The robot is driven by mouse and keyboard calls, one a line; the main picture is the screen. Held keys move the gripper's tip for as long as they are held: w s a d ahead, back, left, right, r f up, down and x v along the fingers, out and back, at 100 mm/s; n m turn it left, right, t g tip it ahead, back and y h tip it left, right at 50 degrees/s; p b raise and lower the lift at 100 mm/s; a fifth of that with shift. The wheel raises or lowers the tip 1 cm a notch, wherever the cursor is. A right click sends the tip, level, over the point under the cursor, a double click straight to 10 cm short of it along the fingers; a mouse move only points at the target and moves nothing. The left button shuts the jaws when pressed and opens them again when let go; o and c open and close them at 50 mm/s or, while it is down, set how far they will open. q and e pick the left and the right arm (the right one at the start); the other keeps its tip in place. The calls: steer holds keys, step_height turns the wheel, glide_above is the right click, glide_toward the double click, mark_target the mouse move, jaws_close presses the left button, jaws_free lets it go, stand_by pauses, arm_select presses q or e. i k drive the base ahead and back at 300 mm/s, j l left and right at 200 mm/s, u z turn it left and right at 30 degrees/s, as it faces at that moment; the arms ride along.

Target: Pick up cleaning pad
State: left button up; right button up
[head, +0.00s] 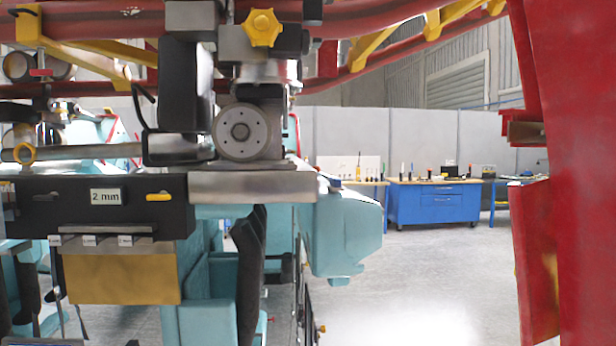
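I cannot make out a cleaning pad for certain. A flat tan panel (122,277) hangs below a black box (40,204) with a "2 mm" label at the left; I cannot tell whether it is a pad or part of the fixture. Neither of my grippers shows in the head view.
A coaster wheel assembly (242,132) stands close in front, under red rails (400,50) with yellow brackets. Teal train seats (345,235) are behind it. A red upright (570,170) blocks the right side. A blue workbench (434,205) with tools stands far back across open floor.

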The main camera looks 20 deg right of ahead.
mark_target(335, 186)
steer(key=i+l+u, duration=0.25)
steer(key=l+u, duration=0.2)
steer(key=l, duration=0.45)
steer(key=i+l+u, duration=0.1)
steer(key=l+u, duration=0.35)
steer(key=l, duration=0.45)
steer(key=l+u, duration=0.4)
steer(key=l, duration=0.55)
steer(key=k, duration=0.05)
